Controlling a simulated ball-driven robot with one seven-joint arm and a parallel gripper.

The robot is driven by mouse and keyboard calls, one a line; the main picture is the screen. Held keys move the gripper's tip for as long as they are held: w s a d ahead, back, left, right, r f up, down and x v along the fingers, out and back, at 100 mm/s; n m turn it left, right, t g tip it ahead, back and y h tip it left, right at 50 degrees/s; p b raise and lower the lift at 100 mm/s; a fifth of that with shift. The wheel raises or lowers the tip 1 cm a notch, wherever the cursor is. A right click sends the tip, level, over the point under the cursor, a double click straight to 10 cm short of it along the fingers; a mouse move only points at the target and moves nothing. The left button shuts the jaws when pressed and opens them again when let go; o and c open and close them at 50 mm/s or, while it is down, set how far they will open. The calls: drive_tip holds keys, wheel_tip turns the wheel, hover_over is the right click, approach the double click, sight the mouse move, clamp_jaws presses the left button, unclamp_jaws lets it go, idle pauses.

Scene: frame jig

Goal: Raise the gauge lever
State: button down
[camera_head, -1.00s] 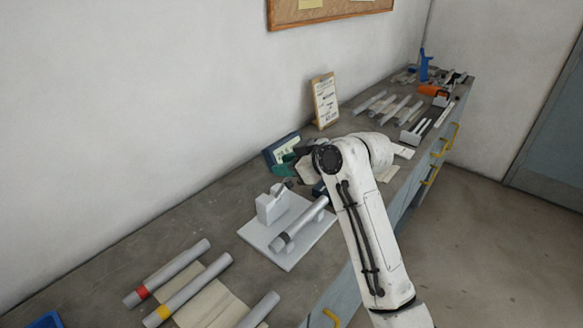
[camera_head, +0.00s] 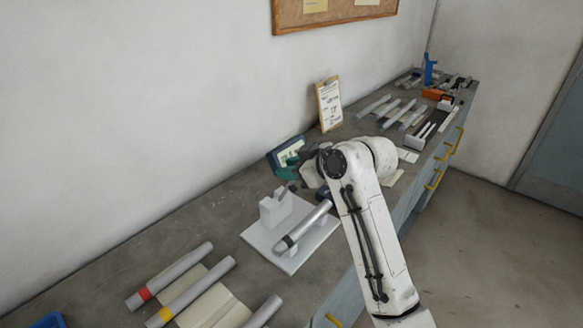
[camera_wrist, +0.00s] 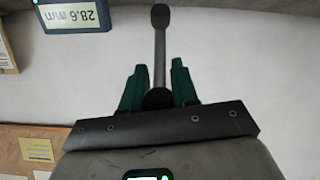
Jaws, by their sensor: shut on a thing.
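The gauge lever (camera_wrist: 159,55) is a dark grey bar with rounded ends. In the wrist view its near knob lies between the green fingers of my gripper (camera_wrist: 157,90), which is shut on it. The bar extends beyond the fingertips. The gauge readout (camera_wrist: 73,16) shows 28.6 mm, upside down in that view. In the head view the readout (camera_head: 286,153) stands against the wall, with green fingers of my gripper (camera_head: 288,163) near it. A dark bar, apparently the lever, shows by the white block (camera_head: 276,208). My arm partly hides the gripper.
A grey tube (camera_head: 303,226) rests on the white jig plate (camera_head: 262,240). Tubes with red (camera_head: 170,274) and yellow (camera_head: 192,291) bands lie at front left. A clipboard (camera_head: 329,103) leans on the wall. Several more tubes lie farther along the bench.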

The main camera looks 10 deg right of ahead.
drive_tip(key=shift+s+f, duration=0.1)
drive_tip(key=shift+f, duration=0.35)
drive_tip(key=c, duration=1.1)
unclamp_jaws()
drive_tip(key=shift+c, duration=0.2)
drive_tip(key=shift+o, duration=1.3)
drive_tip(key=shift+r, duration=0.2)
drive_tip(key=b+v, duration=0.1)
drive_tip(key=v, duration=0.9)
drive_tip(key=shift+d+r+b, duration=0.2)
drive_tip(key=shift+d+b, duration=0.05)
drive_tip(key=shift+b, duration=0.15)
drive_tip(key=shift+s, duration=0.1)
drive_tip(key=shift+c, duration=0.3)
